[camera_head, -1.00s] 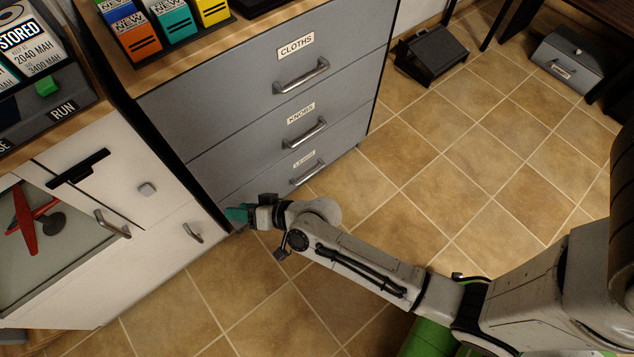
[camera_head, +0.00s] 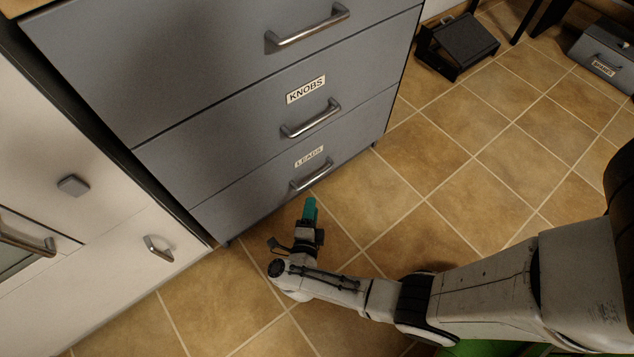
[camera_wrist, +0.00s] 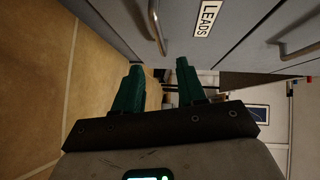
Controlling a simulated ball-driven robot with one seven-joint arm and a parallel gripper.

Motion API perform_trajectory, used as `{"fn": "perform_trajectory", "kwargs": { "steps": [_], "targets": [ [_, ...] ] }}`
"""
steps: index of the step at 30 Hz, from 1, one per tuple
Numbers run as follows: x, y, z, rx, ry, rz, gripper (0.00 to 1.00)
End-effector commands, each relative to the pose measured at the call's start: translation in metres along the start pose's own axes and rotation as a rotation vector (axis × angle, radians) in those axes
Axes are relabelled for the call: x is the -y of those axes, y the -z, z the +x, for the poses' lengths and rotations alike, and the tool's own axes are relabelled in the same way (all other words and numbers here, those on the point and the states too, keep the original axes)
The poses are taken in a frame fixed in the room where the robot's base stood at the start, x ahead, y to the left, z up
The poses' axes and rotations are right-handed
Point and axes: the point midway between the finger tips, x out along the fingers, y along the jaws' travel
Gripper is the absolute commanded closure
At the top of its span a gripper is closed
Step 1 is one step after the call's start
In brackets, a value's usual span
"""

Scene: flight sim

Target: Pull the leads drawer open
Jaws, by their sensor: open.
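The grey leads drawer (camera_head: 262,197) is the lowest in the cabinet, and its front looks flush with the drawers above. Its label (camera_head: 309,157) reads LEADS, and its metal bar handle (camera_head: 311,175) sits below the label. In the wrist view the handle (camera_wrist: 156,27) is at the top, beyond the fingertips, beside the label (camera_wrist: 206,19). My gripper (camera_head: 310,204) has teal fingers and is just below and in front of the handle in the head view. In the wrist view the fingers (camera_wrist: 158,80) are apart with nothing between them.
The knobs drawer (camera_head: 240,130) with its handle is directly above. A white cabinet (camera_head: 100,250) with a handle stands to the left. A black step stool (camera_head: 458,47) and a grey box (camera_head: 604,58) stand at the back right.

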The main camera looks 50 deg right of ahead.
Motion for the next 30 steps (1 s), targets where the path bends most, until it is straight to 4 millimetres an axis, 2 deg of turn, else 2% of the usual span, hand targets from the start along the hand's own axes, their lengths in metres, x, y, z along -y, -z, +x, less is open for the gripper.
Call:
{"fn": "perform_trajectory", "kwargs": {
  "steps": [5,12,18,24,30],
  "targets": [
    [-0.002,0.001,0.02,-0.01,-0.001,0.003,0.6],
    [-0.003,0.001,0.065,-0.008,0.0,0.004,0.6],
    [-0.002,0.001,0.093,-0.006,0.0,0.002,0.6],
    [0.0,0.001,0.105,-0.004,0.001,0.001,0.6],
    [0.001,0.001,0.106,-0.003,0.001,0.0,0.6]
  ]
}}
